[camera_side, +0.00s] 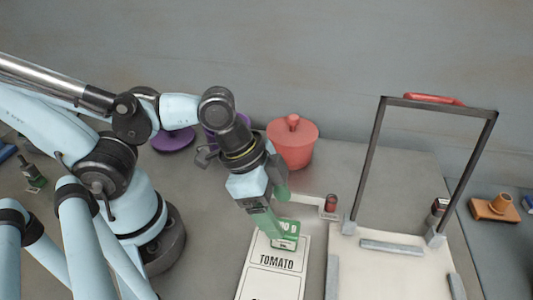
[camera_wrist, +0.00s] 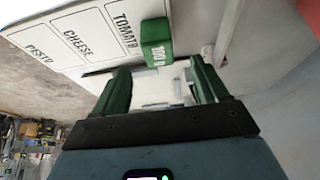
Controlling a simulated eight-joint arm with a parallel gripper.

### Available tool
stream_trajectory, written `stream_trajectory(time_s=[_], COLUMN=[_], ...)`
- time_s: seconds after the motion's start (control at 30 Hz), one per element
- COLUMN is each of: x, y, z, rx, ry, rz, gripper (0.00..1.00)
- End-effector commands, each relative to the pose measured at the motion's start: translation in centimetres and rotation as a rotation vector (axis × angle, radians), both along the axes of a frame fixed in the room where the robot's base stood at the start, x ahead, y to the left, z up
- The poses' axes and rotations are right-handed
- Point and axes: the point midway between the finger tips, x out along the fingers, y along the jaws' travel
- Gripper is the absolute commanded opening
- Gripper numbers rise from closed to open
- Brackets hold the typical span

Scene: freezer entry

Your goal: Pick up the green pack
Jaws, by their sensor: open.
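The green pack (camera_side: 287,238) is a small box with white lettering. It is at the far end of a white label board (camera_side: 259,284), by the word TOMATO, partly hidden by my gripper in the side view. In the wrist view the pack (camera_wrist: 156,42) is ahead of my fingertips, near the TOMATO end of the board (camera_wrist: 72,40). My gripper (camera_side: 275,212) has green fingers and is open, close above the pack in the side view. In the wrist view my gripper (camera_wrist: 162,72) shows its fingers apart with no pack between them.
A red lidded pot (camera_side: 292,145) stands behind my gripper. To the right is a pale tray (camera_side: 385,280) with a tall dark frame (camera_side: 367,165) and a red handle. A small red-topped item (camera_side: 331,203) stands between the pack and the frame.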

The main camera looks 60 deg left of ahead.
Motion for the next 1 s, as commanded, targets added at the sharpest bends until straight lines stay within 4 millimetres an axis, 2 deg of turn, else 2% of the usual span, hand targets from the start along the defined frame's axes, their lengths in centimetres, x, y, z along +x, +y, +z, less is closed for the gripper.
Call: stream_trajectory(time_s=[0.37,1.0], x=[0.3,1.2], y=[-0.3,-1.4], z=[-1.0,-4.5], rx=[0.000,-0.001], ry=[0.000,-0.001], rz=[0.000,0.000], gripper=[0.73,0.73])
